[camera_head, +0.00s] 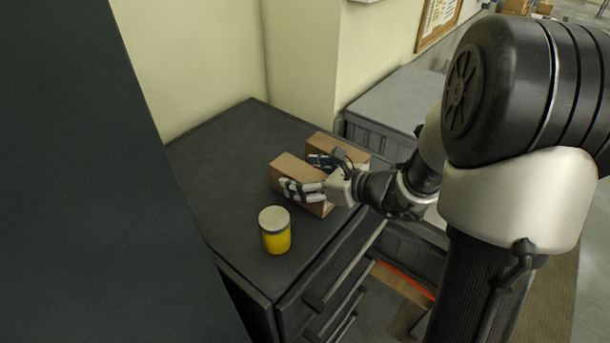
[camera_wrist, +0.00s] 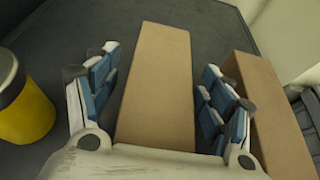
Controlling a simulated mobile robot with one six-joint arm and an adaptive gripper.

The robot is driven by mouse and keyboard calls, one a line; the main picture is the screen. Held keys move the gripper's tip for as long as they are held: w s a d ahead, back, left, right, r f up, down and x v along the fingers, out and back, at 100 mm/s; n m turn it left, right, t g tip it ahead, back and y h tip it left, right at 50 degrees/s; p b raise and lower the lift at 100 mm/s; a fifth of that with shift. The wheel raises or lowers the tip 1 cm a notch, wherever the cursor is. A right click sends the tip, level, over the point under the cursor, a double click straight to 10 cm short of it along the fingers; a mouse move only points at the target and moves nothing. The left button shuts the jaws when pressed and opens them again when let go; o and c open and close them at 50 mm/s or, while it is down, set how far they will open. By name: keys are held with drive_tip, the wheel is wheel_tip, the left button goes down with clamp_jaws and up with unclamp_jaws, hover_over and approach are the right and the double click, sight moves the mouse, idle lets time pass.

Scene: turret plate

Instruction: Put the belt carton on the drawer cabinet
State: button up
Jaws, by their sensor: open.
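Two brown cartons lie on the dark top of the drawer cabinet (camera_head: 215,160). The nearer carton (camera_head: 291,168) is between the fingers of my gripper (camera_head: 312,178); in the wrist view this carton (camera_wrist: 157,85) runs lengthwise between the two open, blue-padded fingers (camera_wrist: 155,95), with a gap on each side. The other carton (camera_head: 325,143) lies just beyond it and shows at the right in the wrist view (camera_wrist: 262,105), beside the right finger. No label can be read on either, so I cannot tell which is the belt carton.
A yellow jar with a pale lid (camera_head: 275,232) stands on the cabinet top, nearer the camera; it is at the left in the wrist view (camera_wrist: 22,105). A cream wall (camera_head: 215,50) bounds the back. A grey bin (camera_head: 400,97) is beyond the cabinet. The left of the top is clear.

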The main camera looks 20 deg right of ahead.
drive_tip(key=shift+r, duration=0.15)
drive_tip(key=p+v, duration=0.1)
drive_tip(key=v, duration=1.1)
drive_tip(key=shift+p, duration=0.35)
drive_tip(key=shift+d, duration=0.1)
